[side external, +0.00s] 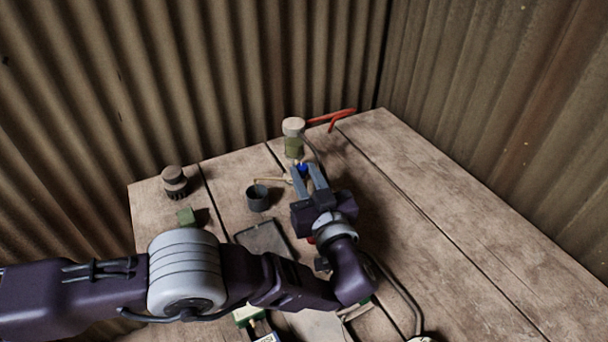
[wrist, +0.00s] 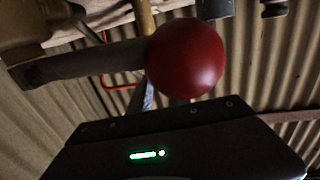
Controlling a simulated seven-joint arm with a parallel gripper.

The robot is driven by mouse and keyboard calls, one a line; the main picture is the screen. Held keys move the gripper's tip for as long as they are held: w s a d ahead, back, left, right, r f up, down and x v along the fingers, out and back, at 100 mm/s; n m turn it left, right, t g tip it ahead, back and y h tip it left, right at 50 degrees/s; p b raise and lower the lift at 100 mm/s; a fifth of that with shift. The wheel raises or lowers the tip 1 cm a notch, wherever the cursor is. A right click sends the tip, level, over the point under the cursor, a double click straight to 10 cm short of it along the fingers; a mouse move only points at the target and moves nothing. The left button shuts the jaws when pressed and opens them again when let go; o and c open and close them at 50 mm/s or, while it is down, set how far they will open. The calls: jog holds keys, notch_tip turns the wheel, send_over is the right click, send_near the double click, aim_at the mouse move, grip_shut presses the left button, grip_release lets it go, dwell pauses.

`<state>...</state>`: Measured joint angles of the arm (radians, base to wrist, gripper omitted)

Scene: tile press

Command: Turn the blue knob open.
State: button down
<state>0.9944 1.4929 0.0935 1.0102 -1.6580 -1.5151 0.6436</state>
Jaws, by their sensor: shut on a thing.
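The blue knob (side external: 302,168) shows in the side view as a small blue patch between the fingertips of my gripper (side external: 306,172). The two grey fingers lie on either side of it, shut on it, and hide most of it. How far the knob is turned cannot be told. In the wrist view the dark gripper body (wrist: 180,145) fills the bottom, and a large red ball (wrist: 185,58) on a grey rod covers most of the fingers. The blue knob does not show there.
A jar (side external: 293,128) and a red tool (side external: 333,116) stand beyond my gripper. A dark cup (side external: 257,199), a grey plate (side external: 264,240), a green block (side external: 186,217) and a brown-topped item (side external: 174,180) are to the left. The table's right side (side external: 460,230) is mostly clear.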

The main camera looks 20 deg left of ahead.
jog(key=shift+r+n, duration=0.1)
jog(key=shift+n, duration=0.2)
dwell(0.4)
jog(key=c, duration=1.2)
grip_release()
jog(key=v, duration=0.7)
jog(key=shift+w+d, duration=0.1)
jog(key=shift+d, duration=0.05)
